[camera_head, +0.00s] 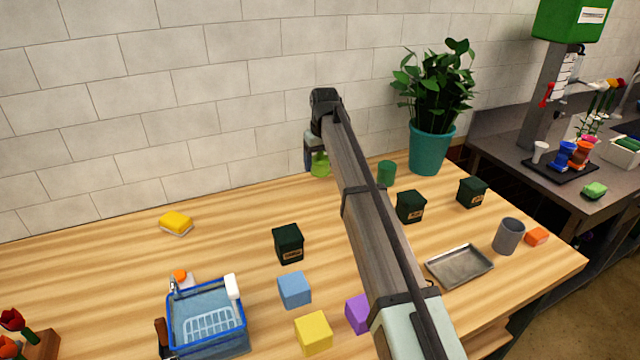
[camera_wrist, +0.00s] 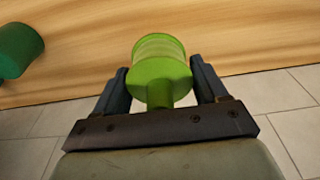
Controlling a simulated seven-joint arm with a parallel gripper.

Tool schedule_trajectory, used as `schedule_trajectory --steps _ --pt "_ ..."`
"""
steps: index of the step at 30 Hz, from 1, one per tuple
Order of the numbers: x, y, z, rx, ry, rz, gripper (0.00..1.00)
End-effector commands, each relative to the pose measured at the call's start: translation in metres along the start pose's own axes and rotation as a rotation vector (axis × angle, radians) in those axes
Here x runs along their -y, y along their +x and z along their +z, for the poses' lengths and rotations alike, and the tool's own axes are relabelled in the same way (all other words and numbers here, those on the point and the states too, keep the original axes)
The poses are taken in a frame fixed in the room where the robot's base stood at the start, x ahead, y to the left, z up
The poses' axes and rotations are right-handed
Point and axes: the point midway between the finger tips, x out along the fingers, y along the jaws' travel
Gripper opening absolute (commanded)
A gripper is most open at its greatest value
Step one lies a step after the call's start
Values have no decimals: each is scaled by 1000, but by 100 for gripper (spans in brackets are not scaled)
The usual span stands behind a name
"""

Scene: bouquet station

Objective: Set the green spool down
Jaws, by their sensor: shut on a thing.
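The green spool (camera_wrist: 160,72) is bright lime green and sits between the two fingers of my gripper (camera_wrist: 162,88) in the wrist view. My gripper is shut on it. In the head view the green spool (camera_head: 320,164) shows below my gripper (camera_head: 312,158), near the back edge of the wooden table (camera_head: 120,255) by the wall. My arm hides part of the table there. In the wrist view the wooden tabletop shows beyond the spool; I cannot tell whether the spool touches it.
A dark green cylinder (camera_head: 387,173) stands right of the spool; a dark green cylinder also shows in the wrist view (camera_wrist: 18,50). A potted plant (camera_head: 430,148) is behind. Dark boxes (camera_head: 288,244), a metal tray (camera_head: 459,266) and a blue basket (camera_head: 207,318) stand nearer. The back left is mostly clear.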

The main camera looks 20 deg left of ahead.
Motion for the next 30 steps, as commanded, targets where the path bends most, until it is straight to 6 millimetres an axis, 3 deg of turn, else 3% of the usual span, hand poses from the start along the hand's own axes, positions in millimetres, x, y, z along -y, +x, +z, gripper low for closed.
schedule_trajectory --steps 4,18,30 --pt "0 25 5 2 -1 0 40" --pt "0 69 11 0 -2 0 40" --pt "0 73 11 0 -2 0 40"
